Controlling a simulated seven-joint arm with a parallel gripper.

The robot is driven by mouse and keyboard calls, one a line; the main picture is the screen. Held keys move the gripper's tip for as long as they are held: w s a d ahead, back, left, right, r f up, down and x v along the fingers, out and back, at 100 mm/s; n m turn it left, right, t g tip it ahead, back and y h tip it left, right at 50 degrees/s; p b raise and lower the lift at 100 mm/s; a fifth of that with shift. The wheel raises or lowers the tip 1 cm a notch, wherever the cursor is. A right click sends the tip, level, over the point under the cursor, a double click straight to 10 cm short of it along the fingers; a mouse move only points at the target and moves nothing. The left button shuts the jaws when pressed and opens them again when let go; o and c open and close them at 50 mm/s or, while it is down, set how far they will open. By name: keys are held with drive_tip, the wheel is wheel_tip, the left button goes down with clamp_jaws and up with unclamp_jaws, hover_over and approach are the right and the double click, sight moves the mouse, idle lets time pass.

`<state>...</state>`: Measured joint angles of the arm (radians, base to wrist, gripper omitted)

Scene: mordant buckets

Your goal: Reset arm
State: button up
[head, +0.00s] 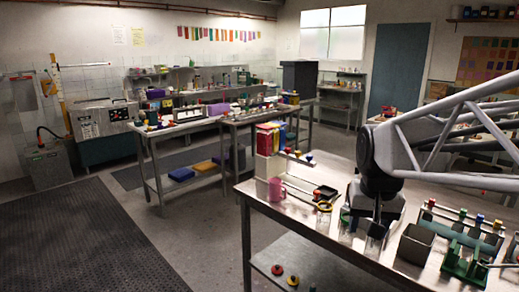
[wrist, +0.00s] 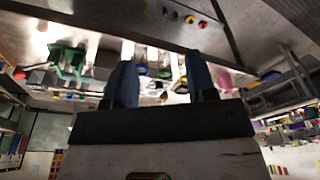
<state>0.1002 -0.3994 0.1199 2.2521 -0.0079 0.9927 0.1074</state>
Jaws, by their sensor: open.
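My gripper (head: 364,226) hangs below the dark wrist of my arm, over the metal table (head: 275,207) at the right of the head view. In the wrist view its two bluish fingers (wrist: 162,82) stand apart with nothing held between them. The wrist view looks upside down, with the table top along its upper part. Whether the fingertips touch anything on the table cannot be told from the head view.
Colourful boxes (head: 269,138) stand farther back. Floor is free at left.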

drive_tip(key=s+a+f+n, duration=0.1)
drive_tip(key=s+a+f, duration=0.1)
drive_tip(key=s, duration=0.5)
drive_tip(key=s+a+f+n, duration=0.1)
drive_tip(key=s+f, duration=0.3)
drive_tip(key=s, duration=0.4)
drive_tip(key=shift+a+t, duration=0.3)
drive_tip(key=shift+a, duration=0.3)
